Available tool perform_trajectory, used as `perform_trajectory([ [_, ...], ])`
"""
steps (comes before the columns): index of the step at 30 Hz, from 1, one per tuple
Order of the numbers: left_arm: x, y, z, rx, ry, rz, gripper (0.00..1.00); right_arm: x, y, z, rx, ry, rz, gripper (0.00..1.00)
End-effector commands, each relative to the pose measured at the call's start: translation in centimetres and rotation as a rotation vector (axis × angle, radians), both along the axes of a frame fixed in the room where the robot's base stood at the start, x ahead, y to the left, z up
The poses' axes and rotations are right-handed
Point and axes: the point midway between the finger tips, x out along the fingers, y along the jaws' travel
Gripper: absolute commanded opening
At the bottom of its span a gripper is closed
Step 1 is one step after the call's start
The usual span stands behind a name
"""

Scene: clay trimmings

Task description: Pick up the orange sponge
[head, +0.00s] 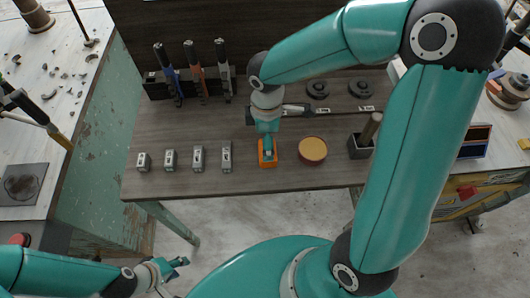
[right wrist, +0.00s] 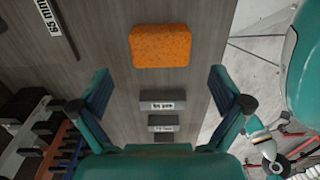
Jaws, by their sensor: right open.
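The orange sponge (head: 268,163) lies on the dark wooden table, near its front edge. My right gripper (head: 267,143) is above it in the head view and hides its middle. In the right wrist view the sponge (right wrist: 160,46) shows whole, as a rounded orange block. There my right gripper (right wrist: 160,92) is open, with its fingers wide apart and nothing between them; the sponge appears above the gap between them. My left gripper (head: 174,273) is at the lower left of the head view, away from the table, its fingers apart and empty.
A round red tub with a tan top (head: 312,150) stands right of the sponge. Several small grey labelled blocks (head: 198,158) stand in a row to its left. A rack of upright tools (head: 192,75) and dark discs (head: 318,88) are behind. A dark box (head: 358,148) stands farther right.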

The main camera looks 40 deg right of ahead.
Motion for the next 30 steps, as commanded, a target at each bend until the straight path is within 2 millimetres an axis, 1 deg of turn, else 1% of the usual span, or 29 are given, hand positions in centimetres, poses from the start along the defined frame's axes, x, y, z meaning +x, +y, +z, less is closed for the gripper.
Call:
perform_trajectory([
  [5, 0.0, 0.0, 0.0, 0.0, 0.0, 0.0, 0.4, -0.1, -0.1, -1.0, 0.0, 0.002, -0.002, 1.0],
  [8, 0.0, 0.0, 0.1, 0.0, 0.0, 0.0, 0.4, -0.2, -0.2, -2.2, 0.001, 0.005, -0.001, 1.0],
  [12, 0.0, 0.0, 0.0, 0.0, 0.0, 0.0, 0.4, -0.1, -0.3, -4.4, 0.0, 0.004, -0.001, 1.0],
  [15, 0.0, 0.0, 0.0, 0.0, 0.0, 0.0, 0.4, -0.1, -0.3, -5.3, 0.0, 0.002, -0.001, 1.0],
  [23, 0.0, 0.0, 0.0, 0.0, 0.0, 0.0, 0.4, -0.1, -0.3, -5.6, 0.0, 0.0, -0.003, 1.0],
  [24, 0.0, 0.0, 0.0, 0.0, 0.0, 0.0, 0.4, -0.1, -0.3, -5.6, 0.0, 0.0, -0.002, 0.97],
  [26, 0.0, 0.0, 0.0, 0.0, 0.0, 0.0, 0.4, -0.1, -0.3, -5.6, 0.0, 0.0, -0.002, 0.87],
  [30, 0.0, 0.0, 0.0, 0.0, 0.0, 0.0, 0.4, -0.1, -0.3, -5.5, 0.0, 0.0, -0.002, 0.63],
])
